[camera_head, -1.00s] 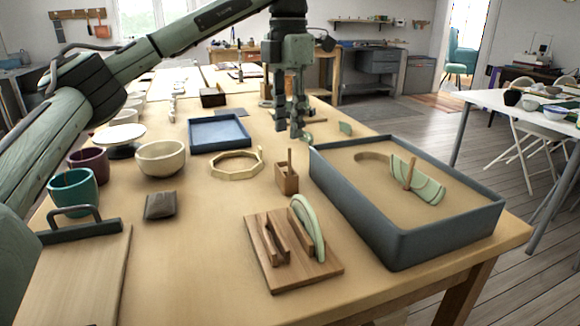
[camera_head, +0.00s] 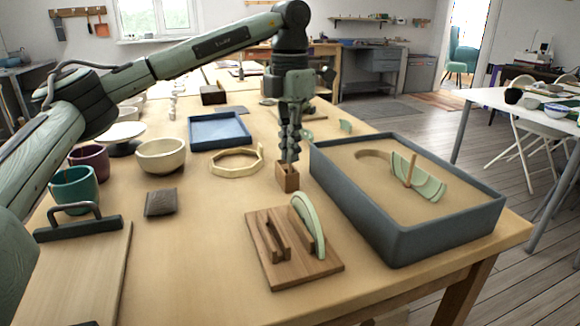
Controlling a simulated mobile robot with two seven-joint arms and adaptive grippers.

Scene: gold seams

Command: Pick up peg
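A small wooden block holder (camera_head: 287,180) stands on the table left of the grey sand tray. My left gripper (camera_head: 289,158) points straight down at its top, with the fingertips at or just above the holder's opening. The peg that stood in this holder is now hidden behind the fingers. The fingers look close together, but I cannot tell whether they grip the peg. Another thin wooden stick (camera_head: 409,170) stands against a pale green curved shard (camera_head: 420,182) in the tray. My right gripper is out of view.
The grey sand tray (camera_head: 400,245) has raised walls close on the right. A wooden stand (camera_head: 275,262) with a green curved piece is in front. A cream polygonal ring (camera_head: 236,170) lies to the left, near a white bowl (camera_head: 161,156) and a blue tray (camera_head: 219,144).

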